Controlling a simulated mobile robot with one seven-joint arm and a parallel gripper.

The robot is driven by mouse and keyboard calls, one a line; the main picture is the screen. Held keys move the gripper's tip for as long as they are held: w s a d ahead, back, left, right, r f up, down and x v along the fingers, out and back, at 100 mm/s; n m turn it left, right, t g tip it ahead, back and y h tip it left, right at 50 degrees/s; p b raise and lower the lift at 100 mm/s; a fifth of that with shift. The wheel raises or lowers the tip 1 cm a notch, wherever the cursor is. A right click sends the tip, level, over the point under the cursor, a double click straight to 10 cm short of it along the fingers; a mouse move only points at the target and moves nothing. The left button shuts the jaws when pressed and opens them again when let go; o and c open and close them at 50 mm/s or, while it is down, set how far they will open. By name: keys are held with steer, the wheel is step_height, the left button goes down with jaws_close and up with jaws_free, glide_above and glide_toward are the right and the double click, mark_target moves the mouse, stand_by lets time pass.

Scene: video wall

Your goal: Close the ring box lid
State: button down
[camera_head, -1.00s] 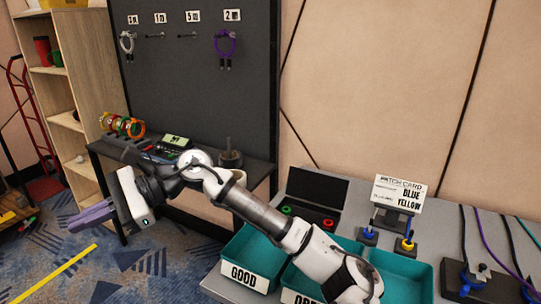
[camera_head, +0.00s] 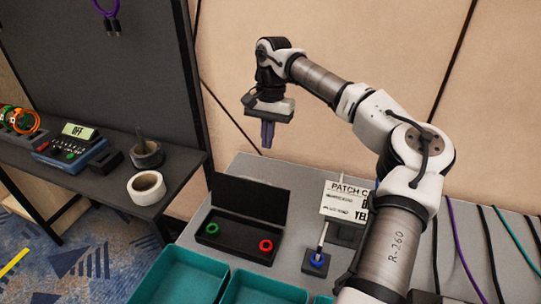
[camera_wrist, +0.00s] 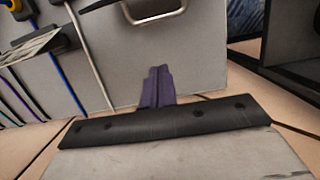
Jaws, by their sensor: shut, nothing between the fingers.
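The ring box (camera_head: 213,243) is a shallow black case on the grey table, with a green ring and a red ring inside. Its black lid (camera_head: 250,197) stands open, about upright at the rear edge. My gripper (camera_head: 267,146) is above and behind the lid, apart from it, with its purple fingers shut and pointing down. The fingers also show in the wrist view (camera_wrist: 157,72), with nothing between them. A dark shape at the right edge of the wrist view is too cropped to name.
Teal trays (camera_head: 190,265) stand in front of the box. A patch card (camera_head: 345,198) and a post with a blue ring (camera_head: 317,262) are right of it. A black side table (camera_head: 110,185) with a white tape roll (camera_head: 146,187) is at left. Cables lie at right.

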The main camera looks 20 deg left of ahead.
mark_target(251, 195)
steer(key=s+f+p, duration=0.3)
steer(key=s+f, duration=0.1)
steer(key=f, duration=0.3)
steer(key=shift+s+d+f, duration=0.25)
steer(key=shift+s+f, duration=0.05)
steer(key=shift+s, duration=0.05)
steer(key=shift+r, duration=0.1)
stand_by(0.5)
steer(key=shift+s+r+t+b, duration=0.15)
steer(key=shift+s+t+b, duration=0.1)
steer(key=shift+t+b, duration=0.15)
